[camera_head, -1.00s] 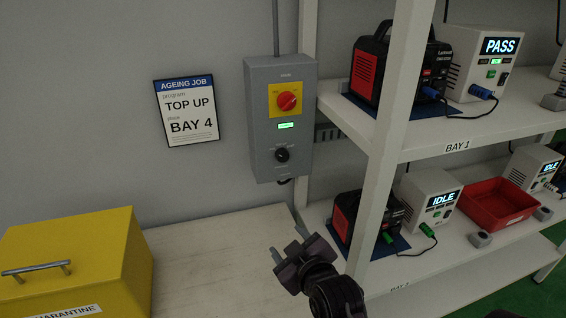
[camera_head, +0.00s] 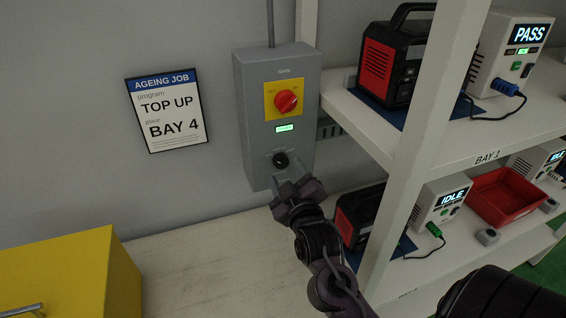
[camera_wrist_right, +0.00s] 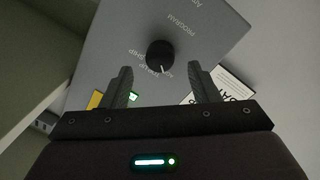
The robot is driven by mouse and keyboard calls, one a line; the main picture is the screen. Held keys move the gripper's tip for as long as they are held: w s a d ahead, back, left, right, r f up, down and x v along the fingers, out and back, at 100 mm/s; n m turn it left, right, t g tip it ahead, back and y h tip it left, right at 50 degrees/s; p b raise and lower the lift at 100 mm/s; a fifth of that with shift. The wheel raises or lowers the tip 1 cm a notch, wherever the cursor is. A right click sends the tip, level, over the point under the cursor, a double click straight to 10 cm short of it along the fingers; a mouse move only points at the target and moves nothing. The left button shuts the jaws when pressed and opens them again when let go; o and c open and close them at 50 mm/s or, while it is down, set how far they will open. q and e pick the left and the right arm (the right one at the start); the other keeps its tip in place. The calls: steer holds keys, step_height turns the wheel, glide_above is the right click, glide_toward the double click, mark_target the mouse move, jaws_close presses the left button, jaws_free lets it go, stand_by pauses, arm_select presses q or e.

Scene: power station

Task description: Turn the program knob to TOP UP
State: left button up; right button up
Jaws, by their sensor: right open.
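The black program knob (camera_head: 281,160) sits low on the grey control box (camera_head: 243,115) on the wall. In the right wrist view the knob (camera_wrist_right: 160,54) has a pale pointer line and lettering around it, including PROGRAM; the picture is upside down and other labels are hard to read. My right gripper (camera_head: 286,178) is just below and in front of the knob in the head view. In the wrist view its two fingers (camera_wrist_right: 160,85) stand apart, with the knob beyond their tips and between them, not touched. My left gripper is not in view.
The box also carries a red switch (camera_head: 286,101) on a yellow plate and a green display (camera_head: 285,128). A sign (camera_head: 168,110) reads TOP UP, BAY 4. White shelving (camera_head: 410,150) stands close at right; a yellow box (camera_head: 75,275) is at lower left.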

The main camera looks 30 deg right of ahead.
mark_target(282, 164)
steer(key=x, duration=0.2)
steer(key=shift+w+d, duration=0.1)
steer(key=shift+w, duration=0.2)
steer(key=shift+w+d, duration=0.1)
steer(key=shift+w, duration=0.15)
steer(key=c, duration=1)
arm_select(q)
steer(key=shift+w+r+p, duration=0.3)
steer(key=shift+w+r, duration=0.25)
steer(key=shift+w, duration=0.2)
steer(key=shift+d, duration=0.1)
arm_select(e)
steer(key=m+p, duration=0.2)
steer(key=m, duration=0.2)
steer(key=shift+r, duration=0.1)
arm_select(q)
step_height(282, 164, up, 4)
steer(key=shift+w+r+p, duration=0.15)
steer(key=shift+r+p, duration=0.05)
steer(key=shift+p, duration=1)
arm_select(e)
steer(key=m, duration=0.5)
steer(key=shift+d+g+y, duration=0.1)
steer(key=shift+g+y, duration=0.2)
steer(key=shift+g, duration=0.1)
steer(key=shift+m, duration=0.4)
